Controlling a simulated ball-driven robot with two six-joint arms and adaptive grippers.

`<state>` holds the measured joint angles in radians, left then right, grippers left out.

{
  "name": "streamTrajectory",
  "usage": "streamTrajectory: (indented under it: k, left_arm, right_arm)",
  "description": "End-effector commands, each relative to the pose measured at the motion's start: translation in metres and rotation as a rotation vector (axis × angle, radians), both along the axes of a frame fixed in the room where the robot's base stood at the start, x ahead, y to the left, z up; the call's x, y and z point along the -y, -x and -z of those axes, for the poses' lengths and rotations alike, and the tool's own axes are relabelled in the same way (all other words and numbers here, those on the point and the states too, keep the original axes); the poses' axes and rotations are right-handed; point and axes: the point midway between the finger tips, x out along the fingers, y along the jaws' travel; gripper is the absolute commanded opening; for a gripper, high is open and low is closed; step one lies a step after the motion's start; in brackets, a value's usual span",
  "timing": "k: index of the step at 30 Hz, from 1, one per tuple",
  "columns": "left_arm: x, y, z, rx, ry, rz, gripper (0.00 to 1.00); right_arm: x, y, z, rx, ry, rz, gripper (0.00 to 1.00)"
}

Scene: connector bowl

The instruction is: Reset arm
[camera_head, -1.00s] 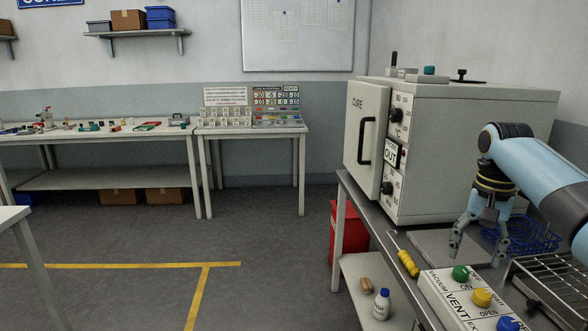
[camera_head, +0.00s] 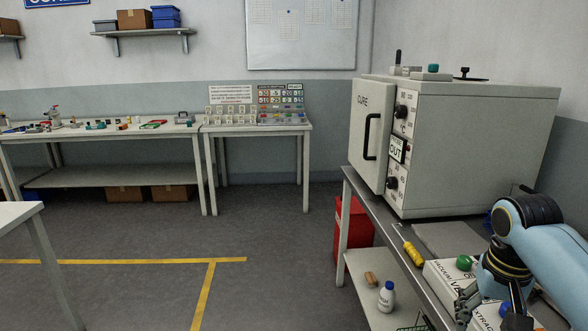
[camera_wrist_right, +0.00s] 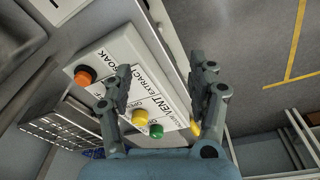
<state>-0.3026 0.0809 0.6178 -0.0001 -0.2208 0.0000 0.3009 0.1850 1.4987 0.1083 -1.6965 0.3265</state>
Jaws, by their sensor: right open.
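My right gripper (camera_head: 492,312) is at the lower right of the head view, low in front of the button panel (camera_head: 438,270) and covering part of it. In the right wrist view my right gripper (camera_wrist_right: 162,88) is open and empty, its two fingers spread over the white panel (camera_wrist_right: 120,45). The panel has an orange button (camera_wrist_right: 85,76), a yellow button (camera_wrist_right: 140,117) and a green button (camera_wrist_right: 156,131). From these views I cannot tell whether a finger touches the panel. My left gripper does not show.
The grey CURE oven (camera_head: 470,140) stands on the steel bench at the right, its door shut. A yellow-handled tool (camera_head: 413,254) lies near the bench edge. A white bottle (camera_head: 386,297) stands on the shelf below, near a red bin (camera_head: 355,235). The floor at left centre is clear.

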Motion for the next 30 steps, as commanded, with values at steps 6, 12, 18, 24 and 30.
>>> streamTrajectory:
  k: [6,12,18,24,30]
  left_arm:
    - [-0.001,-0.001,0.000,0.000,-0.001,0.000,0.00]
    - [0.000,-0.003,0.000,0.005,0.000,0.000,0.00]
    - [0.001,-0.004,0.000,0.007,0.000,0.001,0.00]
    - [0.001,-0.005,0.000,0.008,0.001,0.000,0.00]
    - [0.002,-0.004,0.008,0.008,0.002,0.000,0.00]
  right_arm:
    - [-0.025,0.097,0.015,0.061,0.039,-0.177,0.59]
    - [-0.042,0.163,0.000,0.112,0.061,-0.292,0.59]
    - [-0.051,0.209,-0.021,0.147,0.077,-0.366,0.59]
    - [-0.058,0.243,-0.044,0.174,0.089,-0.418,0.59]
    - [-0.057,0.246,-0.018,0.172,0.091,-0.431,0.59]
